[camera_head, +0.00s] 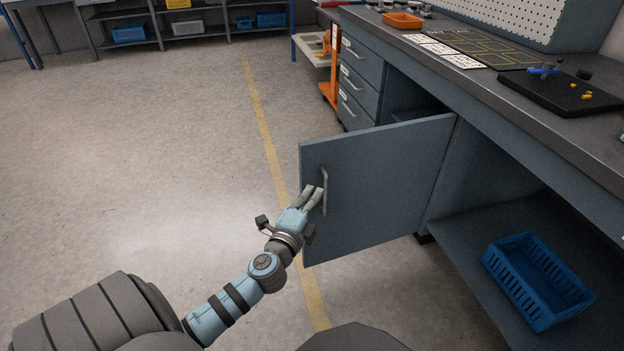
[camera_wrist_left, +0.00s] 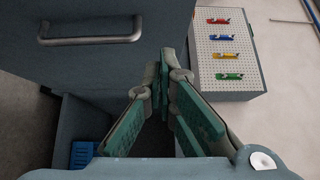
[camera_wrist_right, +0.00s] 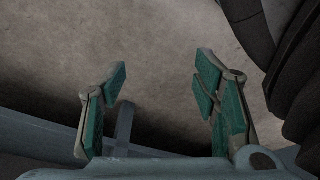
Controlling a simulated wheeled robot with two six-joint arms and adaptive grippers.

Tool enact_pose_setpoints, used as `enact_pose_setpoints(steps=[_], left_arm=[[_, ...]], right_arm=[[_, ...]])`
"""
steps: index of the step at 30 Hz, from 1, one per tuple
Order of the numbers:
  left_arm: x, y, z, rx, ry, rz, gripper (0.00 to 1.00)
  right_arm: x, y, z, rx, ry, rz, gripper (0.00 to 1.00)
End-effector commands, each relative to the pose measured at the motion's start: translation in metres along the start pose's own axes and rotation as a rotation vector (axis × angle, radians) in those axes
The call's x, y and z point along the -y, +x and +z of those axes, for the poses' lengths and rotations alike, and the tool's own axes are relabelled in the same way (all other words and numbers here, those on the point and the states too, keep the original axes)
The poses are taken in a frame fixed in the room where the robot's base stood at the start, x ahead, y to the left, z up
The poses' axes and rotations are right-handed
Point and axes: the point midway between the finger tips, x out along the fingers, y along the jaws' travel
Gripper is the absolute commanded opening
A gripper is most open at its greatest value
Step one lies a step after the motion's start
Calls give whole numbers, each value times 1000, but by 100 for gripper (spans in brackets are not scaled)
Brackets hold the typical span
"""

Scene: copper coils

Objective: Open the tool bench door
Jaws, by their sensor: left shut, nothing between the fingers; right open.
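The tool bench door (camera_head: 385,185) is a grey-blue panel that stands swung out wide from the bench. Its bar handle (camera_head: 324,190) is upright near the free edge in the head view. In the left wrist view the handle (camera_wrist_left: 90,38) lies at the upper left, outside the fingers. My left gripper (camera_head: 312,195) is beside the handle and close to the door's face, with its fingers shut and empty. Whether it touches the door I cannot tell. My right gripper (camera_wrist_right: 160,85) is open and empty above the bare floor; it is not seen in the head view.
The bench top (camera_head: 480,75) holds an orange tray (camera_head: 403,20) and a black mat. A blue basket (camera_head: 537,280) stands on the lower shelf at right. Drawers (camera_head: 361,85) are beyond the door. The floor at left is clear.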

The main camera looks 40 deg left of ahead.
Motion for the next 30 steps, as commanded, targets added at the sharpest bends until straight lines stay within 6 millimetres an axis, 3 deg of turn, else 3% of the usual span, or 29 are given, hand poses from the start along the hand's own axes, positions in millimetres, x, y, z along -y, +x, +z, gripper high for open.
enact_pose_setpoints(steps=[5, 9, 15, 26, 30], left_arm=[[-1, 39, 0, 1, -1, -1, 0], [-3, 57, 16, 1, 2, 1, 0], [-2, 69, 28, 0, -1, 2, 0], [-2, 72, 28, -4, -1, 3, 0], [-3, 92, 26, -55, 7, 12, 0]], right_arm=[[1, -3, -6, 4, -9, -1, 55], [2, -11, -15, 10, -21, -2, 55], [3, -20, -22, 19, -31, -2, 55], [3, -22, -22, 21, -32, -2, 55], [2, -16, -17, 17, -24, -2, 55]])
